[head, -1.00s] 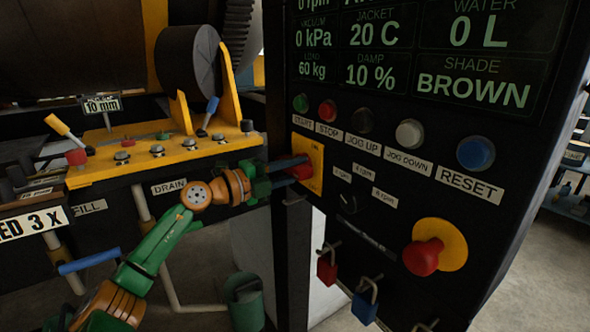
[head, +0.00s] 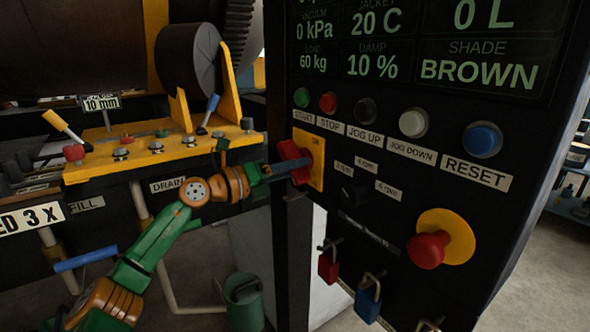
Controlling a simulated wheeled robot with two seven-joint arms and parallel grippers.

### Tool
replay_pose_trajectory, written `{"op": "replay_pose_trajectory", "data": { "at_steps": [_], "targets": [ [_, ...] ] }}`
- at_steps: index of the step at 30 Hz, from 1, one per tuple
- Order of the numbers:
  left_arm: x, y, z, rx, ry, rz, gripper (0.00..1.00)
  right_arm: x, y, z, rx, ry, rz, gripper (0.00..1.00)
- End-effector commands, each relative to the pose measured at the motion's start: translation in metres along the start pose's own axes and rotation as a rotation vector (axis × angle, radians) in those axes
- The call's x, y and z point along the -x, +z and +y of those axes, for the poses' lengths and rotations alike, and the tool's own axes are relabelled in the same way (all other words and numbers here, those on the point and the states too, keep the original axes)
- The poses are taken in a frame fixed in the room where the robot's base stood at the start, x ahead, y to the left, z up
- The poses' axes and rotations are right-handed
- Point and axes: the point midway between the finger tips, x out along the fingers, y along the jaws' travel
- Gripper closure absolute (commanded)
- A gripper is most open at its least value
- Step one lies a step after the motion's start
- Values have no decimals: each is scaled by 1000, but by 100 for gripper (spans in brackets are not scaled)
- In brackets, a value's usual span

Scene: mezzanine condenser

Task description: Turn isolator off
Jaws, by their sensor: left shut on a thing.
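The isolator is a red handle (head: 290,152) on a yellow plate (head: 316,172) at the left edge of the black control panel. The plate's top marking is small and looks like "ON". The handle sits tilted across the plate. My left gripper (head: 293,167) reaches in from the left and is shut on the handle, its fingers covering part of it. My right gripper is not in view.
On the panel are start (head: 302,97), stop (head: 328,103) and blue reset (head: 482,139) buttons, with a red emergency stop (head: 428,249) lower right. Red (head: 328,266) and blue (head: 367,303) padlocks hang below. A yellow valve bench (head: 150,155) stands left.

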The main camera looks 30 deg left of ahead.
Motion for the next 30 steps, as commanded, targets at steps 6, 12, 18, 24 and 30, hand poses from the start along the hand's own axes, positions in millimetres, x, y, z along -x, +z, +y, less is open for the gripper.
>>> {"op": "replay_pose_trajectory", "data": {
  "at_steps": [6, 12, 18, 24, 30],
  "targets": [
    [0, 2, -1, -43, -2, -6, 100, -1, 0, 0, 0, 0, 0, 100],
    [0, 2, -1, -52, -2, -7, 100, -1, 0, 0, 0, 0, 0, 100],
    [1, 3, -1, -52, -2, -8, 100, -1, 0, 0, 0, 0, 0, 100],
    [0, 2, -1, -51, -2, -6, 40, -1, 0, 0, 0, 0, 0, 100],
    [0, 1, 0, -50, -1, -4, 40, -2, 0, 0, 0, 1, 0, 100]
  ]
}}
